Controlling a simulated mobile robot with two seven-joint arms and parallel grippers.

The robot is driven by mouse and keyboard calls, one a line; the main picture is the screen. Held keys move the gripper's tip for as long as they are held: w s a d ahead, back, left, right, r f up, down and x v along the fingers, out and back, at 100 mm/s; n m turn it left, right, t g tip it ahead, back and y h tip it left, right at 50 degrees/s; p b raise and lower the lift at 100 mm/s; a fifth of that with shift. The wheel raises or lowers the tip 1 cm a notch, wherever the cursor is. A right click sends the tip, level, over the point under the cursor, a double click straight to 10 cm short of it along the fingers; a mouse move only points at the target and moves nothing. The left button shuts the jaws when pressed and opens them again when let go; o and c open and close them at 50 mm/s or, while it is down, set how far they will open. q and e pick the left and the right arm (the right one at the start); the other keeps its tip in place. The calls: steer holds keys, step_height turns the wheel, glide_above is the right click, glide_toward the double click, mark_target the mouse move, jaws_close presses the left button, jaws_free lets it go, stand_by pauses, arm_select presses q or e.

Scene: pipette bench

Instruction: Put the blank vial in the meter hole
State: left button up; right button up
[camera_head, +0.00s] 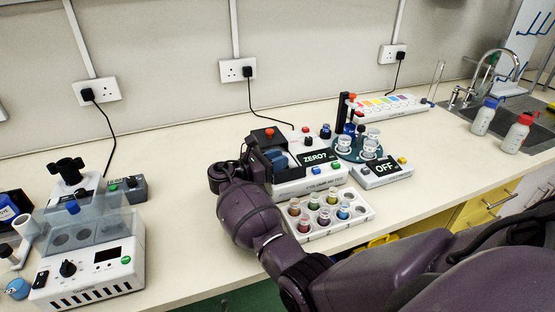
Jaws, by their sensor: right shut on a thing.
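The meter (309,181) is a white box with a dark display (316,157) reading "ZERO?". A dark block with an orange top (269,132) stands at its back left. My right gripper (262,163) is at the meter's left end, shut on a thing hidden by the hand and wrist. The meter hole is not visible. A white vial rack (352,225) in front of the meter holds several colored vials, and its right end shows empty-looking holes. I cannot make out a blank vial. My left gripper is out of view.
A small box (397,176) reading "OFF" and a teal round stand (351,154) with glassware are right of the meter. A white device (95,277) with a clear cover stands at left. The bench between it and my arm is clear.

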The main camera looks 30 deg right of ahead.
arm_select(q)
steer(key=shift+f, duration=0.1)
arm_select(e)
steer(key=shift+f, duration=0.35)
steer(key=o, duration=0.6)
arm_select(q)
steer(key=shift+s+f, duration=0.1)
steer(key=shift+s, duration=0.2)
arm_select(e)
steer(key=o, duration=0.3)
steer(key=shift+r, duration=0.5)
steer(key=a, duration=0.7)
steer(key=w+a+b, duration=0.1)
steer(key=a, duration=0.3)
steer(key=shift+a+f, duration=0.15)
steer(key=shift+a, duration=0.35)
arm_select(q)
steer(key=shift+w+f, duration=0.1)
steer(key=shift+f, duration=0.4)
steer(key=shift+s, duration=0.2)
